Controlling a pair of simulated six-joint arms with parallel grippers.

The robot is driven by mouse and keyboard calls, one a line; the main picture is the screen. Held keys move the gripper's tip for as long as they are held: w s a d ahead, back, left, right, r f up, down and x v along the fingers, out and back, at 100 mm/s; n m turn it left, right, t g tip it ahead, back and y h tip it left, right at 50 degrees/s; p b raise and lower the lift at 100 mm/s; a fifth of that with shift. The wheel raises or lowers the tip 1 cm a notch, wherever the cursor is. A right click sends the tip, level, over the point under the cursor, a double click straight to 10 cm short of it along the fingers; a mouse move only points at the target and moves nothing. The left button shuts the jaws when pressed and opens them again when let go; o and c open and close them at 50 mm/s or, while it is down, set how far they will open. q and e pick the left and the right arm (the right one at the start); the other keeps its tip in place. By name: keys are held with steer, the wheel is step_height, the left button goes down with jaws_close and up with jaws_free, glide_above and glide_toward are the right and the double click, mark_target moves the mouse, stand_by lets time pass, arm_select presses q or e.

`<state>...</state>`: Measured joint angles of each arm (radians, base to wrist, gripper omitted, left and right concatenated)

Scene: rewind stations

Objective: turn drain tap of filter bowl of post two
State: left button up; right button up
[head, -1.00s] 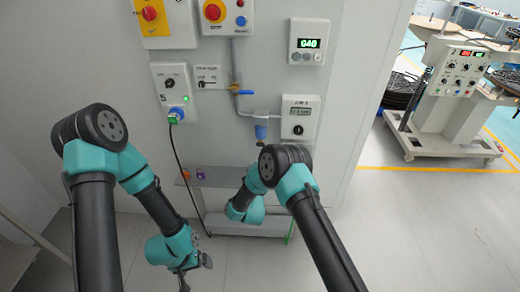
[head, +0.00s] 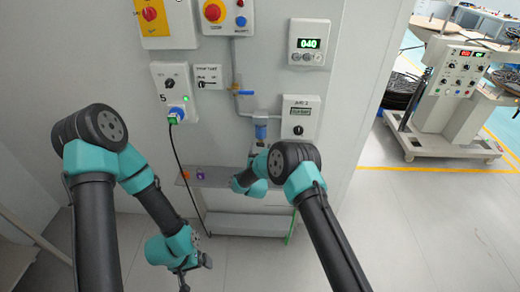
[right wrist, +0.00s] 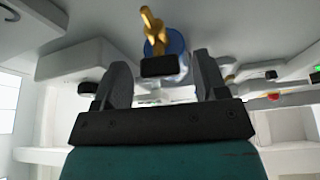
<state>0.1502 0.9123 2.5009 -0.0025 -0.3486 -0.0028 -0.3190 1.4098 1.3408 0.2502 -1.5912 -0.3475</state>
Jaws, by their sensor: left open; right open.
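The filter bowl (head: 261,131) is a small blue cup hanging under the pipe on the cabinet wall. In the right wrist view, the blue bowl (right wrist: 174,44) is seen close from below, with a brass drain tap (right wrist: 153,27) on it. My right gripper (right wrist: 163,80) is open, with the bowl and tap beyond and between its fingertips; I see no grip on the tap. A small dark block (right wrist: 160,66) shows in front of the bowl. In the head view the tap is not clear, and my right arm covers part of that area. My left gripper (head: 191,270) is open and empty, low above the floor.
A control box with a dial (head: 300,117) is right of the bowl, and a blue-handled valve (head: 244,92) is above left. A cable (head: 183,172) hangs from the socket box (head: 174,91). A shelf (head: 212,177) runs below.

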steer(key=c, duration=0.9)
steer(key=shift+m, duration=0.5)
steer(key=shift+a+m+g+h, duration=0.1)
steer(key=shift+m+g+h, duration=0.45)
steer(key=shift+m, duration=0.95)
steer(key=shift+a+m+g+h, duration=0.1)
steer(key=shift+m+h, duration=0.75)
steer(key=shift+m, duration=0.65)
steer(key=shift+m+g+h, duration=0.35)
steer(key=shift+m+h, duration=0.35)
steer(key=shift+m, duration=0.8)
steer(key=o, duration=0.9)
steer(key=shift+s, duration=0.15)
